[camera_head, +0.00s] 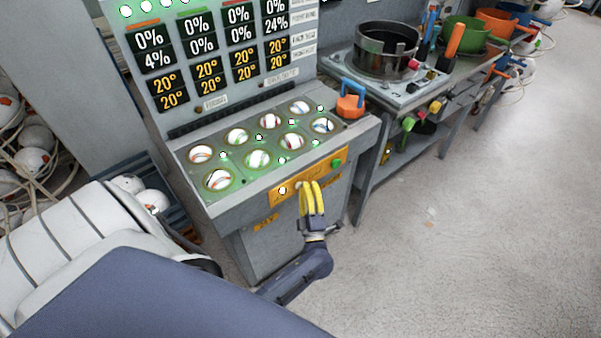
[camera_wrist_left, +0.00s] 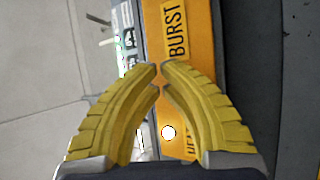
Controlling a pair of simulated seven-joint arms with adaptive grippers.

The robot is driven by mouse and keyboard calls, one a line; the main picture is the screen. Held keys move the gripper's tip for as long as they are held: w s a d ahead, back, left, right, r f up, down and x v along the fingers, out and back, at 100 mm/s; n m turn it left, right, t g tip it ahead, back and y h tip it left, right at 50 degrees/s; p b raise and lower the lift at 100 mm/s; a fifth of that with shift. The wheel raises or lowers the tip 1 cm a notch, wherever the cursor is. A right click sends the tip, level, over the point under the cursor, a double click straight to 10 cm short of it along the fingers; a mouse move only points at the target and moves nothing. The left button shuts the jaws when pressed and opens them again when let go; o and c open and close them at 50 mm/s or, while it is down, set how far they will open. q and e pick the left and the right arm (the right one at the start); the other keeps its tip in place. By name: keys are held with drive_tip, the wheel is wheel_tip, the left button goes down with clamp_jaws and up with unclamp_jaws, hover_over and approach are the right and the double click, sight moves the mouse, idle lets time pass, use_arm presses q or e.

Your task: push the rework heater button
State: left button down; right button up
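The ball press (camera_head: 230,215) stands in front of me with a sloped tray of balls. An orange panel (camera_head: 322,172) on its front carries a green button (camera_head: 337,163) at its right end and a small white round spot (camera_head: 282,190) at its left end. I cannot read which control is the rework heater button. My left gripper (camera_head: 308,183) has yellow fingers with tips nearly together and nothing between them. The tips are at the orange panel; contact cannot be told. In the left wrist view the orange panel (camera_wrist_left: 178,85) reads "BURST", with a white spot (camera_wrist_left: 168,132) between the fingers. My right gripper is not in view.
An orange piece with a blue handle (camera_head: 350,102) stands at the press's right corner. A bench (camera_head: 400,97) with a dark round pot (camera_head: 387,45) stands to the right. Balls and cables (camera_head: 30,150) lie at the left. The floor at right is clear.

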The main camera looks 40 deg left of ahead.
use_arm(q)
drive_tip(key=shift+s+d, duration=0.1)
drive_tip(key=shift+d, duration=0.15)
drive_tip(key=shift+s+d, duration=0.25)
drive_tip(key=shift+d, duration=0.7)
drive_tip(key=shift+s+d, duration=0.3)
drive_tip(key=shift+d, duration=0.6)
drive_tip(key=shift+s+d, duration=0.25)
drive_tip(key=shift+d, duration=0.7)
